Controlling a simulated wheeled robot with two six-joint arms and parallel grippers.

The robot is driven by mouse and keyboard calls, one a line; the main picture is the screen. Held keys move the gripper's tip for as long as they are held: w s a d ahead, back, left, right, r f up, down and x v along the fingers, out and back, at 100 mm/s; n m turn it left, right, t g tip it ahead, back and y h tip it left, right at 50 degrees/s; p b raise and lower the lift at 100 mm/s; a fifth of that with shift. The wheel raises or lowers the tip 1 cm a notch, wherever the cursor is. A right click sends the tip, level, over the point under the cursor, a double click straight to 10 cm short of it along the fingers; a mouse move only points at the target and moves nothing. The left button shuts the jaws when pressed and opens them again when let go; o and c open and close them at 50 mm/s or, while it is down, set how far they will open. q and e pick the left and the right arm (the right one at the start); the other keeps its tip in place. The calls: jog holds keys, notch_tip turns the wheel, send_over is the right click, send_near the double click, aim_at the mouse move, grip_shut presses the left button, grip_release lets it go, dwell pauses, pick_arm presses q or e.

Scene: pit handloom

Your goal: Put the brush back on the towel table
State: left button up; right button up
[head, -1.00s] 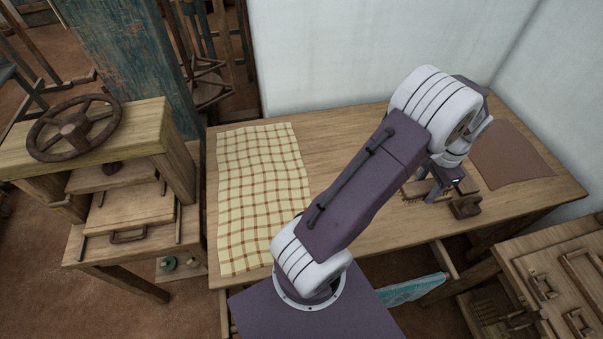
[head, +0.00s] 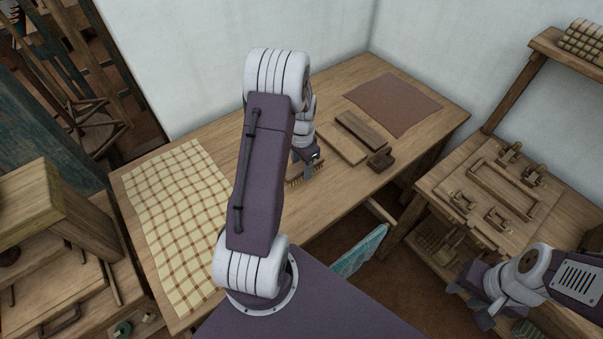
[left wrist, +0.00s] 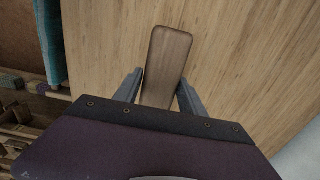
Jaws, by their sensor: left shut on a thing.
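The brush is a wooden block with tan bristles (head: 317,173) below it, over the middle of the wooden table (head: 262,143) in the head view. My left gripper (head: 307,160) is shut on it. In the left wrist view the brush's smooth brown back (left wrist: 168,58) sticks out between the two fingers, with the table's planks beneath. My arm hides part of the brush in the head view. I cannot tell whether the bristles touch the tabletop. A yellow checked towel (head: 180,215) lies flat on the table's left part. My right gripper (head: 469,303) is open and empty at the lower right.
Two flat boards (head: 360,131) and a small dark wooden block (head: 381,160) lie right of the brush, with a brown sheet (head: 393,104) behind. A bench with wooden fittings (head: 540,215) stands at the right. A teal cloth (head: 358,250) hangs below the table front. A strip between towel and brush is bare.

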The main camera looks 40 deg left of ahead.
aim_at(302, 165)
pick_arm(q)
jog(key=shift+f, duration=2)
jog(key=shift+f, duration=0.1)
jog(key=o, duration=1.3)
notch_tip(302, 165, up, 12)
jog(key=shift+r, duration=0.2)
jog(key=s+d+n, duration=0.1)
jog(key=s+d, duration=0.3)
jog(key=d, duration=0.1)
jog(key=s+d+n, duration=0.1)
jog(key=s+d, duration=0.3)
jog(key=d, duration=0.2)
jog(key=s+d+r+n+t, duration=0.1)
jog(key=s+d, duration=0.2)
jog(key=d, duration=0.2)
jog(key=shift+s+d, duration=0.2)
jog(key=shift+s, duration=0.2)
